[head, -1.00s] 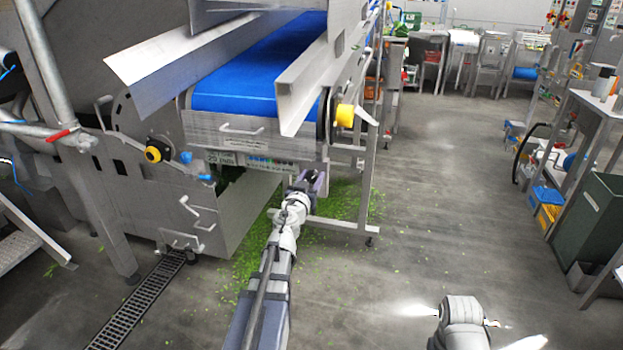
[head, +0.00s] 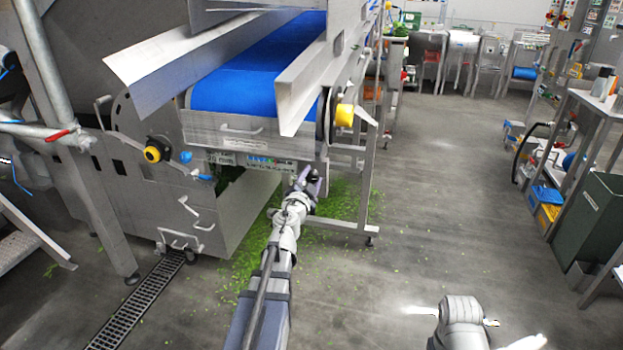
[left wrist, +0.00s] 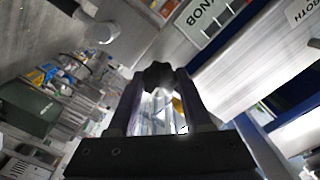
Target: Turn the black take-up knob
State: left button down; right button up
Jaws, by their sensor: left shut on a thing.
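The black take-up knob (left wrist: 158,74) is a small dark lobed knob in the left wrist view. It sits between the fingertips of my left gripper (left wrist: 160,92), which is shut on it. In the head view my left gripper (head: 307,181) reaches the lower front edge of the conveyor, below its printed labels (head: 262,161). There the knob is too small and too covered by the gripper to make out clearly.
The blue belt (head: 255,85) runs above, between steel side guards. A yellow-capped knob (head: 344,115) sits to the right and another yellow-black knob (head: 153,154) to the left. Green scraps (head: 345,200) litter the floor under the frame. The aisle floor (head: 440,190) to the right is clear.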

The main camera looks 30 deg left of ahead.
pick_arm(q)
jog(key=shift+m, duration=0.7)
jog(key=shift+c, duration=1.6)
grip_release()
jog(key=shift+s, duration=0.1)
